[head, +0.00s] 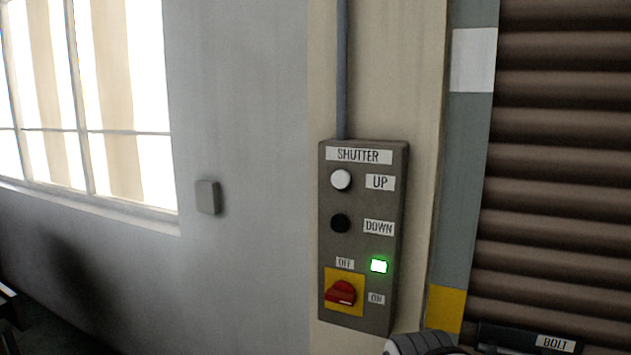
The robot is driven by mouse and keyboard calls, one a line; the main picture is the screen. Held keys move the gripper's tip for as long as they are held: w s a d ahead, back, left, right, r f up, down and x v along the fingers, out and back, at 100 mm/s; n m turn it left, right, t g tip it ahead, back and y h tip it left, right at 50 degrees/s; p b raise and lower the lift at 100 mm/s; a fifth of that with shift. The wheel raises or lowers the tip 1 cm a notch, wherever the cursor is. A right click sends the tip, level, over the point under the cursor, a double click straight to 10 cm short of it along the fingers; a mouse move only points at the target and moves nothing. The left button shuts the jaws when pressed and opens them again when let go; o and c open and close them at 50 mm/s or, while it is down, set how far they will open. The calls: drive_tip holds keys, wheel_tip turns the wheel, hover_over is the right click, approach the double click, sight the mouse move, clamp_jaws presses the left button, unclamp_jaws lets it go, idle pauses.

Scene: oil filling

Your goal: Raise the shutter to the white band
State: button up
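The brown slatted shutter (560,170) fills the right side, from the top edge down to near the bottom of the view. A white band (473,60) is on the grey guide rail (462,180) beside it, high up, with a yellow band (446,308) low down. The grey control box (365,240), labelled SHUTTER, has a white UP button (341,180) and a black DOWN button (340,223). Its red rotary switch (340,293) lies about level on a yellow plate, and the green lamp (379,265) is lit. I cannot make out my gripper.
A dark fitting labelled BOLT (535,342) is at the bottom right, cut by the frame. A rounded grey-and-dark part (420,344) shows at the bottom edge; I cannot tell what it is. A bright window (85,105) and small wall box (208,197) are left. The front of the panel is unobstructed.

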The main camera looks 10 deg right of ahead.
clamp_jaws()
idle(1.3)
